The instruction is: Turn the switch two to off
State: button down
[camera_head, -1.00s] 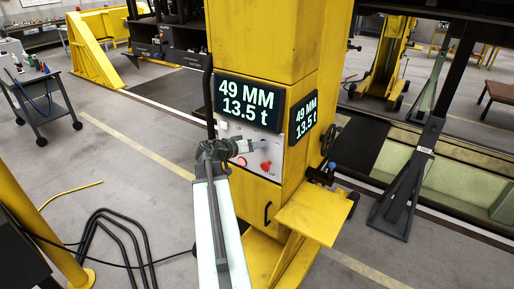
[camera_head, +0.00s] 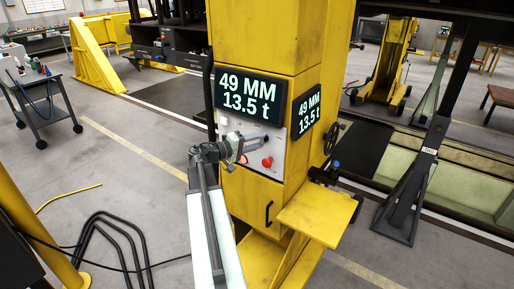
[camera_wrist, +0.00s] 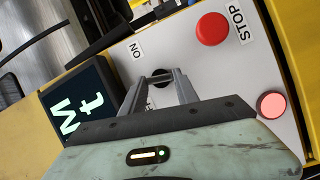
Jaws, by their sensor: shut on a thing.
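The grey control panel (camera_head: 280,150) is on the front of the yellow lifting column, below a black display reading 49 MM and 13.5 t. My gripper (camera_head: 261,139) reaches the panel from the left. In the wrist view my gripper (camera_wrist: 162,77) has its two grey fingers closed on a small dark switch knob (camera_wrist: 160,82), mostly hidden between them. An ON label (camera_wrist: 137,50) lies beyond the fingers. The knob's exact angle and any OFF label cannot be made out. No switch number is readable.
A red STOP button (camera_wrist: 212,28) and a lit pinkish-red button (camera_wrist: 271,105) sit close to the fingers on the panel. The black display (camera_head: 247,97) is just above my gripper. A yellow step plate (camera_head: 315,213) juts out below right. Black cables lie on the floor at left.

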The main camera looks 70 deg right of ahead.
jog(key=shift+w+n+g+h+b, duration=0.1)
jog(key=shift+n+g+h+b, duration=0.25)
jog(key=shift+n+b, duration=0.55)
jog(key=shift+d+n, duration=0.1)
jog(key=shift+n, duration=0.2)
jog(key=c, duration=0.9)
grip_release()
jog(key=v, duration=0.8)
jog(key=shift+f, duration=0.1)
